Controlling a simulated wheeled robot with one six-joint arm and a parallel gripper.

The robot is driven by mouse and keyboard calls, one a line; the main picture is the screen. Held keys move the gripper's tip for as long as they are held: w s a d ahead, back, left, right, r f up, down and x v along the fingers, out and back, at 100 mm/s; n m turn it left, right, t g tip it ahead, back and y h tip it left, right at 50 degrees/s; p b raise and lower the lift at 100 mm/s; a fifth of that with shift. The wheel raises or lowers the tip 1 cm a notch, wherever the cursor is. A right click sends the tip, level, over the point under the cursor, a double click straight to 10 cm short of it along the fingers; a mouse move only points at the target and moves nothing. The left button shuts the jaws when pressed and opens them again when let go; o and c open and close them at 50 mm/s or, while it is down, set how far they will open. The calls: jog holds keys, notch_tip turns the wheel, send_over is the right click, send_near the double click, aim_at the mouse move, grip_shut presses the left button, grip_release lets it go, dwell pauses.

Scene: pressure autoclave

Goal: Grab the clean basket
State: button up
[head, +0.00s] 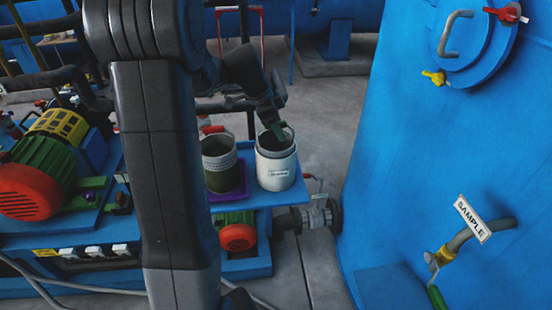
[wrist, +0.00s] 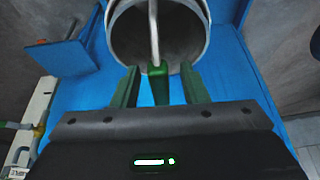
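A pale grey-white basket (head: 276,168) with a label too small to read stands on the blue shelf; I cannot confirm from the label that it is the clean one. In the wrist view the basket (wrist: 118,38) looks empty inside, with a thin bail and a green handle grip (wrist: 158,84). My gripper (head: 276,130) is over its top. In the wrist view my gripper (wrist: 162,88) is open, one green finger on each side of the handle grip, with a gap on both sides.
A second basket (head: 219,165), with a mesh band and red handle, stands close on the left on a purple mat (head: 232,192). The blue shelf (head: 262,199) carries both. A large blue vessel (head: 400,170) with a SAMPLE pipe rises on the right. Motors and pumps (head: 35,180) fill the left.

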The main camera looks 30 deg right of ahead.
jog(key=shift+d+f, duration=0.1)
jog(key=shift+f, duration=0.25)
jog(key=c, duration=0.9)
grip_shut()
jog(key=shift+r, duration=0.15)
